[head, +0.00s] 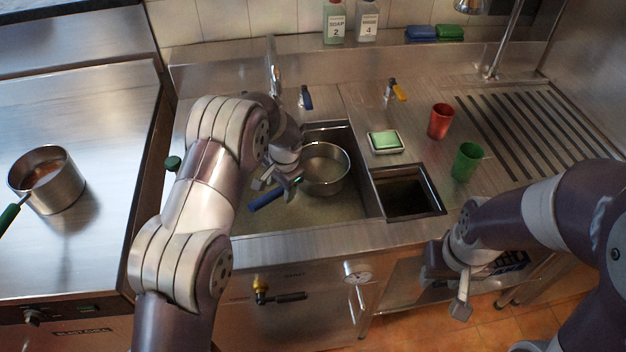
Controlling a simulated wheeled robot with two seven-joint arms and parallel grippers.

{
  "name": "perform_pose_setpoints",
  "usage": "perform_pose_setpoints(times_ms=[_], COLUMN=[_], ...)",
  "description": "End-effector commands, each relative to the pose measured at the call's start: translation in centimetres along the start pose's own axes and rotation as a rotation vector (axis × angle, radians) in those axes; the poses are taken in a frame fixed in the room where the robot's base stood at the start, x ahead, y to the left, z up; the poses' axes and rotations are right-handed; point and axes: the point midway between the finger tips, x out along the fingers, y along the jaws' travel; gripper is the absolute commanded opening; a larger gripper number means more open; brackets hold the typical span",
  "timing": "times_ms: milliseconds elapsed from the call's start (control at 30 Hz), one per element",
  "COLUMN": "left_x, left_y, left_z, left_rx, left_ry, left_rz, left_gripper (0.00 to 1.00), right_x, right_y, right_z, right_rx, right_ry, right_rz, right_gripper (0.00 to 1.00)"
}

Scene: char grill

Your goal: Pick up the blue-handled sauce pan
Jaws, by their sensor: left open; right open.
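The blue-handled sauce pan (325,170) sits in the sink basin in the head view. Its metal bowl faces up, and its blue handle (267,200) points to the lower left. My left gripper (279,187) is open at the handle, close to where it joins the bowl. I cannot tell whether the handle lies between the fingers or touches them. My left arm hides the left part of the sink. My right gripper (448,294) is open and empty, low in front of the counter's front edge.
Another pan (47,180) with a green handle and brown contents stands on the left steel surface. A square opening (405,192), a soap dish (385,143), a red cup (440,121) and a green cup (466,161) are right of the sink. Taps line the back.

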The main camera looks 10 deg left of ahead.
Motion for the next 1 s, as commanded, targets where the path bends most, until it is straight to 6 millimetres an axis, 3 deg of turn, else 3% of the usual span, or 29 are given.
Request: perform_pose_setpoints(times_ms=[200,433,467,600,633,1000], left_x=[3.5,4.0,4.0,3.9,3.9,3.5], left_y=[0.0,0.0,0.0,0.0,0.0,-0.2], left_z=[0.1,0.1,0.1,0.1,0.1,0.0], left_rx=[-0.001,-0.001,-0.001,-0.001,-0.001,-0.002], left_ry=[-0.001,0.001,0.001,0.001,0.001,0.004], left_rz=[0.001,0.000,0.000,0.000,0.000,-0.002], left_gripper=[0.56,0.56,0.53,0.07,0.00,0.00], right_x=[-0.8,-0.8,-0.8,-0.8,-0.8,-0.7], right_y=[0.0,0.0,0.0,0.0,0.0,0.0], right_z=[-0.1,-0.1,-0.1,-0.1,-0.1,-0.1], right_rx=[0.000,0.000,0.000,0.000,0.000,0.000], right_ry=[0.001,0.000,0.000,0.000,0.000,0.000], right_rz=[0.000,0.000,0.000,0.000,0.000,0.000], right_gripper=[0.43,0.43,0.43,0.43,0.43,0.43])
